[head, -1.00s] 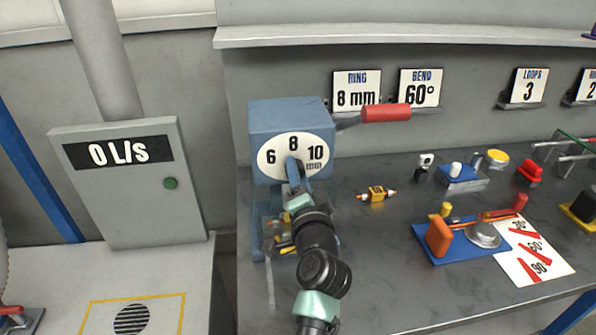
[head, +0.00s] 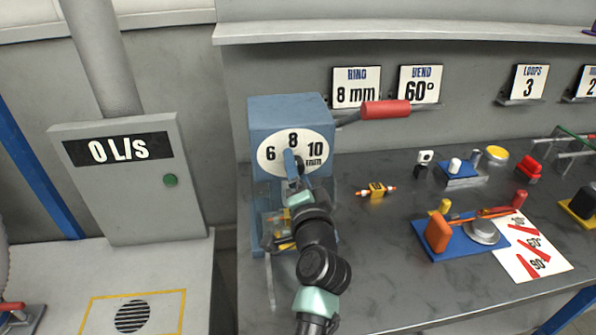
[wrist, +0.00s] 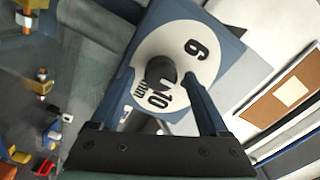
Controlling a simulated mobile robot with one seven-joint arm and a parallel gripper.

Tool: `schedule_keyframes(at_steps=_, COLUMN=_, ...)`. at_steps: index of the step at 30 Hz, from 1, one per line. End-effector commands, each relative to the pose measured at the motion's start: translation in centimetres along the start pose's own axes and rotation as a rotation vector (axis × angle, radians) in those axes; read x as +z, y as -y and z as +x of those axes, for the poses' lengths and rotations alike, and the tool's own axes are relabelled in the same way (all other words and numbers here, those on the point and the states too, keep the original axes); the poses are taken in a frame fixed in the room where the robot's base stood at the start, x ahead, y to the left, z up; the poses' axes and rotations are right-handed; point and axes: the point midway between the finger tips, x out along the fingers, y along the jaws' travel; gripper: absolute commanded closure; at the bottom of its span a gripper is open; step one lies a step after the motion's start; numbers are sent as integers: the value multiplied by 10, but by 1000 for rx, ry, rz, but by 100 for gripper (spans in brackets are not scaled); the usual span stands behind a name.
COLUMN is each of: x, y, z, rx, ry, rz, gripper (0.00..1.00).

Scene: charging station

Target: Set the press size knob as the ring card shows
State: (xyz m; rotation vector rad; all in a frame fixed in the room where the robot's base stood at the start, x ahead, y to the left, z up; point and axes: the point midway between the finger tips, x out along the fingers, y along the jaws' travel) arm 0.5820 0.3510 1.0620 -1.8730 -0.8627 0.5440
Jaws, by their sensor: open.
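The ring card (head: 356,87) on the back wall reads 8 mm. The blue press (head: 290,112) has a white oval dial (head: 268,165) marked 6, 8 and 10 mm. My gripper (head: 293,170) is at the dial and hides much of the knob in the head view. In the wrist view the dark round knob (wrist: 161,71) sits between the two blue fingers of my open gripper (wrist: 160,78), with a gap on each side. The 6 and 10 show there; the 8 is not visible. I cannot tell where the knob points.
The press's red-handled lever (head: 386,110) sticks out to the right. A bend card (head: 420,85) reads 60°. A small orange part (head: 376,190) lies on the table right of my arm. A blue bending jig (head: 462,240) stands farther right.

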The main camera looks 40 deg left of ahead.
Motion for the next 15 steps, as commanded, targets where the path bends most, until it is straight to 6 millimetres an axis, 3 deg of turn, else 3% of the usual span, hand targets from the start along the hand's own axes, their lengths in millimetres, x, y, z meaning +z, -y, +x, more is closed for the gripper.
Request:
schedule_keyframes(at_steps=8, x=0, y=0, z=-10, rx=0, ry=-1, rz=-1, gripper=21)
schedule_keyframes(at_steps=15, x=0, y=-2, z=-52, rx=1, ry=-3, rz=0, gripper=21)
